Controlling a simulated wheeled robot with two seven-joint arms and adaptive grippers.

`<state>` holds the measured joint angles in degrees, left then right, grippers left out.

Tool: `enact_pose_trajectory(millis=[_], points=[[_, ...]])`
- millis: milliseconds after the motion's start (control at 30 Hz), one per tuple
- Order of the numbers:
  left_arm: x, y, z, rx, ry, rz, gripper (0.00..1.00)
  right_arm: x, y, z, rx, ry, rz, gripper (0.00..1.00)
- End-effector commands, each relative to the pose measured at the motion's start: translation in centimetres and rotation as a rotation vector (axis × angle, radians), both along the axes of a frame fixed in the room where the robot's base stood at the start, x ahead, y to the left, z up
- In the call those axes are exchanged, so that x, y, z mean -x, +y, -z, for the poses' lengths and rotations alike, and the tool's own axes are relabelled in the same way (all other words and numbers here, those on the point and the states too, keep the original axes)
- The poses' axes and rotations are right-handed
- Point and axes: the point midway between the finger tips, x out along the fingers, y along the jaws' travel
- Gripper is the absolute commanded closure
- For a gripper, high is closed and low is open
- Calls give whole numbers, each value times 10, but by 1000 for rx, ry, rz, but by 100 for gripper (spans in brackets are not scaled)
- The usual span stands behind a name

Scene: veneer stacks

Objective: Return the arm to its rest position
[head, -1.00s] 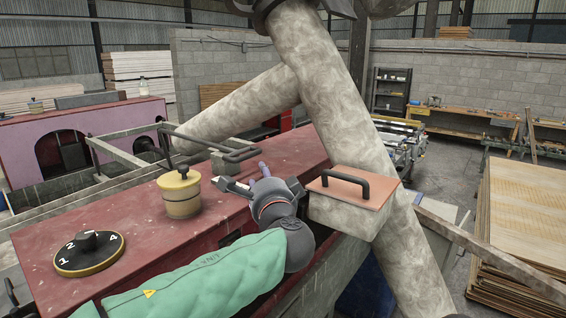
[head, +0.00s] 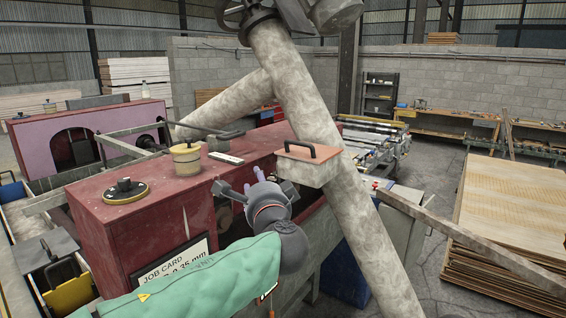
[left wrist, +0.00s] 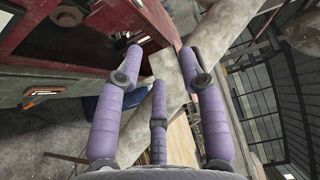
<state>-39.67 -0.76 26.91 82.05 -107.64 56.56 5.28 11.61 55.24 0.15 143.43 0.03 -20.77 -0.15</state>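My left arm, in a green sleeve, comes in from the lower left of the head view. Its left gripper (head: 256,184) is in front of the red machine (head: 110,235), near the edge of its top. The gripper's purple fingers are spread with nothing between them; the left wrist view also shows the open gripper (left wrist: 160,65). My right arm and gripper are not in view.
On the red top stand a black dial (head: 125,190), a yellow-lidded pot (head: 186,159) and a small flat white object (head: 226,158). A handled box (head: 308,164) and a thick pipe (head: 340,205) are close right of the gripper. Veneer sheets (head: 510,205) lie farther right.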

Motion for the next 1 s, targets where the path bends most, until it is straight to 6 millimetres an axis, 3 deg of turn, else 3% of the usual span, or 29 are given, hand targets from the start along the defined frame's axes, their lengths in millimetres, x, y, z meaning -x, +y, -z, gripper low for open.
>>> enact_pose_trajectory(millis=[267, 567, 667, 833, 1000], points=[[-11, -5, 47, 10, 87, 21, 61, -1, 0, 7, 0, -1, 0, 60], [-25, -10, 133, 43, 247, 54, 61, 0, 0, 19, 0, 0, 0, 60], [-28, -11, 179, 68, 330, 67, 61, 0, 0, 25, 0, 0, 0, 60], [-26, -13, 279, 141, 513, 87, 61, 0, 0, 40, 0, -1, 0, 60], [-12, -11, 380, 246, 701, 92, 61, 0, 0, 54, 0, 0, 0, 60]])
